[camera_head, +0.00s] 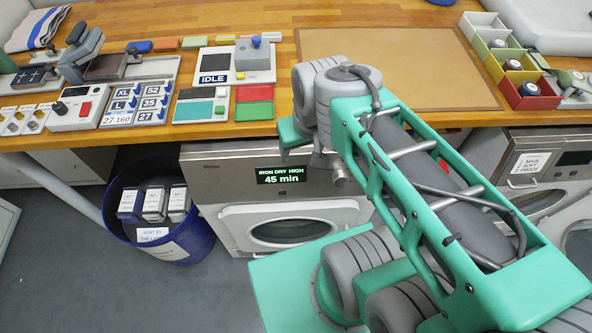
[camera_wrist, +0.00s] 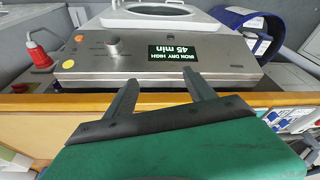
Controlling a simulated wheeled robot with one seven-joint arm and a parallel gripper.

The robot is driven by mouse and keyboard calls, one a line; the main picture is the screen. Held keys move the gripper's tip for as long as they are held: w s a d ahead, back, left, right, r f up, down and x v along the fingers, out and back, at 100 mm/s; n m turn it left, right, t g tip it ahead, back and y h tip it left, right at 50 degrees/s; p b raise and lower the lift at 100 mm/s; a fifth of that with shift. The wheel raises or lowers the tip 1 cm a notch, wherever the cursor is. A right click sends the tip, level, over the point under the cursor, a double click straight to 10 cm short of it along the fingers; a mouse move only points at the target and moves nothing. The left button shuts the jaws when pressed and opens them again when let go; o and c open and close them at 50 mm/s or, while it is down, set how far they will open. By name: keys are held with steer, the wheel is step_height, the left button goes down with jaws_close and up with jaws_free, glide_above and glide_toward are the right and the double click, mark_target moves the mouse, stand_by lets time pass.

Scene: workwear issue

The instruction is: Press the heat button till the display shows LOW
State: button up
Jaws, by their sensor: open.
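The dryer's display (camera_head: 281,175) reads IRON DRY HIGH, 45 min. It also shows turned over in the wrist view (camera_wrist: 172,54), set in the grey metal control panel (camera_wrist: 215,55). A round knob (camera_wrist: 113,45) stands out from the panel to the left of the display there. Small marks lie near the knob, but I cannot tell which is the heat button. My gripper (camera_wrist: 160,78) is open and empty, its two fingers apart and pointing toward the panel edge below the display. In the head view my arm hides part of the panel's right side.
The wooden counter (camera_head: 400,122) runs above the dryer and crosses close under my fingers in the wrist view. A blue bin (camera_head: 193,240) with boxes stands left of the dryer. The round dryer door (camera_head: 290,212) is below the panel. Another machine (camera_head: 548,160) stands at right.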

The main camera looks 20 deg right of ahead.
steer(key=shift+c, duration=0.4)
jaws_close()
stand_by(1.2)
